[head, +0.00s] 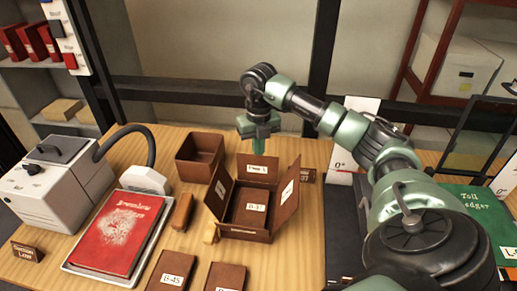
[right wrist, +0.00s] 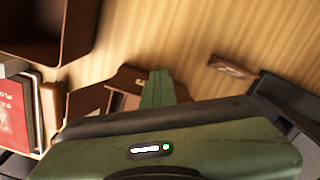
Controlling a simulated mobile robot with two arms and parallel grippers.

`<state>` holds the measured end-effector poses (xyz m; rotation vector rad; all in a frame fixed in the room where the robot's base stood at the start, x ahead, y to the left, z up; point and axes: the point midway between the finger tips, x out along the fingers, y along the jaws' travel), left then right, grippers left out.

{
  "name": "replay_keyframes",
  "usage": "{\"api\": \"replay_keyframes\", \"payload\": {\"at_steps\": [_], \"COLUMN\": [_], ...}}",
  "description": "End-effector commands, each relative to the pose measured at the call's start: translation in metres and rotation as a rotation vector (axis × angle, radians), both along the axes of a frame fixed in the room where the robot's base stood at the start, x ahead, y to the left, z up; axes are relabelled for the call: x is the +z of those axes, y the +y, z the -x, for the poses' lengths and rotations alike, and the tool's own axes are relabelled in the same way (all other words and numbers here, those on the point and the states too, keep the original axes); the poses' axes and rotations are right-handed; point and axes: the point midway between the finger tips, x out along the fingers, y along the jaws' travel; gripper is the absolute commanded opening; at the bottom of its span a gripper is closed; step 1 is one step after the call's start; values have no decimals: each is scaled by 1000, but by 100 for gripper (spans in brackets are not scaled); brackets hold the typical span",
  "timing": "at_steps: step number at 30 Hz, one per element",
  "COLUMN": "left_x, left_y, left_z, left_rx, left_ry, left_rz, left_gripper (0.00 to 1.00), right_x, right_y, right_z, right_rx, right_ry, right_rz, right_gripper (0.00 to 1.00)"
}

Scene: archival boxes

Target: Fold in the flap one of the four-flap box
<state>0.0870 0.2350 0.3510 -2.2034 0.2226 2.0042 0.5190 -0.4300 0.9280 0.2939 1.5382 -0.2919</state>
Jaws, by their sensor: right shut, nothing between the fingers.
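The brown four-flap box (head: 243,234) stands on the wooden table in the middle of the head view. Its left flap (head: 219,185), right flap (head: 287,196) and back flap (head: 249,176) stand up and lean outward, with white labels too small to read surely. A brown item (head: 250,197) with a white label lies inside. My right gripper (head: 258,152) is shut and empty, fingers down, just at or behind the back flap; I cannot tell whether it touches. In the right wrist view its green fingers (right wrist: 158,88) overlap the box (right wrist: 118,84). My left gripper is out of view.
An open brown box (head: 200,158) stands behind left. A red book (head: 115,235) lies in a tray, beside a grey machine (head: 60,185) with a hose. Labelled brown pieces (head: 172,270) lie in front. A green ledger (head: 478,212) is at right. Bare table shows between.

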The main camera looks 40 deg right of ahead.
Motion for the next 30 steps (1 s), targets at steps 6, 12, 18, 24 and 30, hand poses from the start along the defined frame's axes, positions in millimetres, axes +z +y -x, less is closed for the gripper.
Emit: {"api": "replay_keyframes", "payload": {"at_steps": [6,12,18,24,30], "left_x": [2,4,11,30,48], "left_y": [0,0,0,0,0], "left_z": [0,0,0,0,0], "left_rx": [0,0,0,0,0], "left_ry": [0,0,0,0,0], "left_rz": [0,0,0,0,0], "left_gripper": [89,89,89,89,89], "right_x": [-9,-9,1,28,52], "right_y": [12,22,21,15,10], "right_z": [13,20,18,14,9], "right_rx": [4,4,1,1,0], "right_ry": [21,22,15,13,11], "right_rz": [2,1,0,1,1], "right_gripper": [0,0,0,0,0]}}
